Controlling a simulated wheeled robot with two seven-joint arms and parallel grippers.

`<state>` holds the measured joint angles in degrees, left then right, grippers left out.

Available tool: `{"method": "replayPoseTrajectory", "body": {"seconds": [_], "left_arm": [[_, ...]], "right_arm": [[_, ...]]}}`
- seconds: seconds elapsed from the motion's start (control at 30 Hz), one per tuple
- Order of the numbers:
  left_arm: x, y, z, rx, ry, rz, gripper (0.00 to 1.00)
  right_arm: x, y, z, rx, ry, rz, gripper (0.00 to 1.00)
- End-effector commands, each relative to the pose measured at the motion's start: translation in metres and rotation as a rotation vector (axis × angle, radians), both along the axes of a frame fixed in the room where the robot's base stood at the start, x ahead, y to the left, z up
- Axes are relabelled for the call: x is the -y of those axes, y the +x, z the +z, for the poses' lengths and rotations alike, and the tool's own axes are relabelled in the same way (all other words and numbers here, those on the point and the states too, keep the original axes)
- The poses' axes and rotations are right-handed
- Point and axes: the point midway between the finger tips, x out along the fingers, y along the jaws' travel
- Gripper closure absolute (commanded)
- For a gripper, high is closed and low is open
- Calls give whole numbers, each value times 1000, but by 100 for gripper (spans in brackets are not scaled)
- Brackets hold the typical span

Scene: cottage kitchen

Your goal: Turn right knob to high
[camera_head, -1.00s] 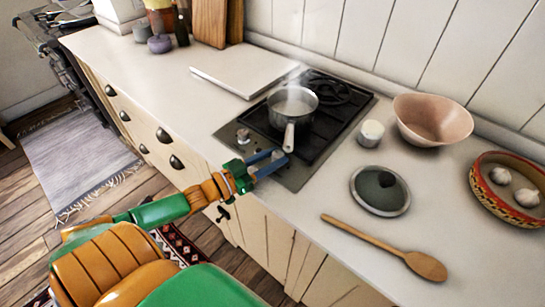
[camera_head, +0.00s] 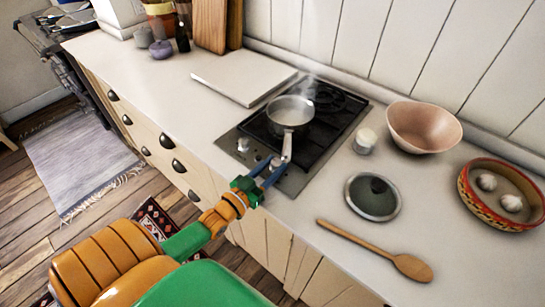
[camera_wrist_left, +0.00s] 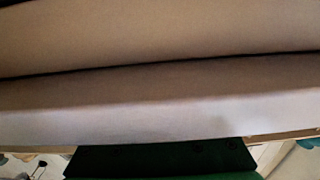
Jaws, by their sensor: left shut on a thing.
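The stove's right knob (camera_head: 276,161) is a small grey knob at the front of the black hob, partly hidden by my fingers. My left gripper (camera_head: 272,170) has its blue fingers around it, shut on it. The left knob (camera_head: 243,145) stands free to the left. The left wrist view shows a pale, close surface and part of my green gripper body at the bottom; the knob does not show there. My right gripper is not in view.
A steaming saucepan (camera_head: 291,111) sits on the hob (camera_head: 325,130), its handle pointing toward my fingers. A glass lid (camera_head: 372,197), wooden spoon (camera_head: 375,251), white jar (camera_head: 365,140), pink bowl (camera_head: 424,127) and patterned dish (camera_head: 480,207) stand right. A white board (camera_head: 240,76) lies left.

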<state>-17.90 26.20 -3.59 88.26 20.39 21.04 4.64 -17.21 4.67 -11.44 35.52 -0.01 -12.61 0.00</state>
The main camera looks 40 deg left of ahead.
Motion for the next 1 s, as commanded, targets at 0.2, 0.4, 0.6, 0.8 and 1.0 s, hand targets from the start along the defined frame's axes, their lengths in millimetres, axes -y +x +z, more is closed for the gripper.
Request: {"method": "replayPoseTrajectory", "body": {"seconds": [0.2,0.4,0.6,0.8,1.0], "left_arm": [[0,0,1,3,0,-1,31],[0,0,1,2,0,-1,31],[-2,-25,-1,-2,0,-2,31],[-5,-61,-2,0,0,-1,31],[-5,-71,0,2,0,-1,31]], "right_arm": [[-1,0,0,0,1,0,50],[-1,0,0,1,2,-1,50],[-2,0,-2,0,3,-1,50],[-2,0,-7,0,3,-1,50],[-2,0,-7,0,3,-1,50]]}}
